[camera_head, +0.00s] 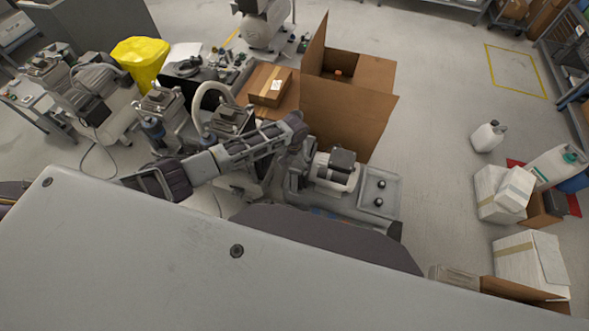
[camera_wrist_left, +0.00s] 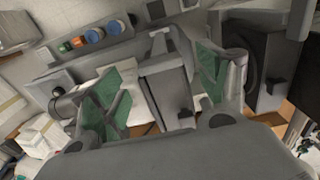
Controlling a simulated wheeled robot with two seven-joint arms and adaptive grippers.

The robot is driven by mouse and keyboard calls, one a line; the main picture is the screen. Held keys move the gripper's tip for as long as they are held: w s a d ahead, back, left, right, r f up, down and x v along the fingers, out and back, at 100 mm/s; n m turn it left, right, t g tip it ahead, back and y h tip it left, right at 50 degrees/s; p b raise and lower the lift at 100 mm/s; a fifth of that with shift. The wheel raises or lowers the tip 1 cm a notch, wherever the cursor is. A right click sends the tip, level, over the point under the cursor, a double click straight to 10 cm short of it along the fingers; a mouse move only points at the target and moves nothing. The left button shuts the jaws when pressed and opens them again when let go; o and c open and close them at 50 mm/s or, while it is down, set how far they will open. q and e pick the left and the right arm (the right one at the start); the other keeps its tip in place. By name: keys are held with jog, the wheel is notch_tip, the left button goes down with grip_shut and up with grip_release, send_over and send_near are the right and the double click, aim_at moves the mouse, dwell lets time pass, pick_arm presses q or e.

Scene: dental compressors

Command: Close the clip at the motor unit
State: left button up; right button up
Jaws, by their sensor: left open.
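The motor unit (camera_head: 332,172), a pale cylinder with a dark box on top, stands on a grey base in the middle of the head view. My left arm reaches across from the left, and my left gripper (camera_head: 297,165) is at the unit's left side, partly hidden by the arm. In the left wrist view my left gripper (camera_wrist_left: 166,62) is open, its green-padded fingers spread. A grey block-like part, apparently the clip (camera_wrist_left: 170,92), shows between the fingers with space on both sides. I cannot tell how far the clip is closed. My right gripper is not seen.
A grey plate with two black knobs (camera_head: 379,192) is right of the motor. An open cardboard box (camera_head: 345,110) stands close behind it. Other compressors (camera_head: 98,88) and a yellow bag (camera_head: 140,58) are at left. Open floor (camera_head: 440,130) lies to the right.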

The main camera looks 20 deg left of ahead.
aim_at(295, 170)
pick_arm(q)
notch_tip(295, 170, down, 3)
jog(key=shift+r, duration=0.15)
jog(key=shift+f, duration=0.4)
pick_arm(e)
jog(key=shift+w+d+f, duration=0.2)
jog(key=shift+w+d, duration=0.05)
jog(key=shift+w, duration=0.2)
pick_arm(q)
jog(key=c, duration=0.7)
jog(key=shift+c, duration=1.5)
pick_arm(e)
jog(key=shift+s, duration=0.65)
